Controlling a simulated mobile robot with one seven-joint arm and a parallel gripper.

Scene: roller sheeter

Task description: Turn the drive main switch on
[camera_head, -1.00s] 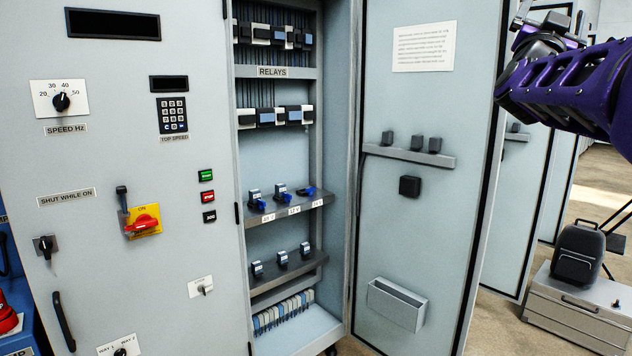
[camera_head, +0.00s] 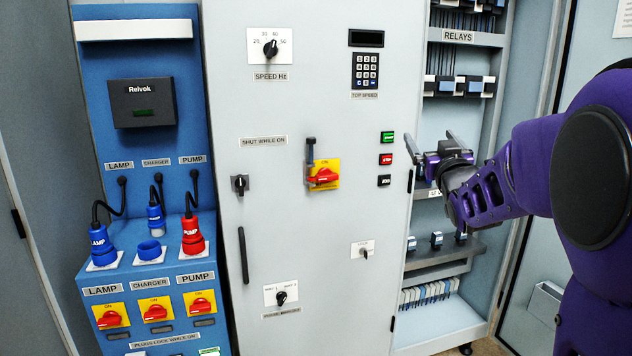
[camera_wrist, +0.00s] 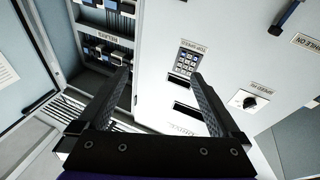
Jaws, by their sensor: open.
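A red rotary switch (camera_head: 323,176) on a yellow plate marked ON sits on the grey cabinet door in the head view. Its red handle lies nearly level. A dark upright lever-like part (camera_head: 311,156) stands at the plate's left edge. My gripper (camera_head: 430,138) is open and empty, to the right of the switch and apart from it, in front of the open relay bay. In the wrist view my gripper (camera_wrist: 160,76) shows two spread fingers with nothing between them. I cannot make out the red switch in the wrist view.
Green, red and black buttons (camera_head: 386,159) lie between the switch and my gripper. A blue panel (camera_head: 144,270) with plugs and three similar red-yellow switches stands at left. The relay cabinet (camera_head: 455,41) is open at right. A door handle (camera_head: 243,254) stands out below left.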

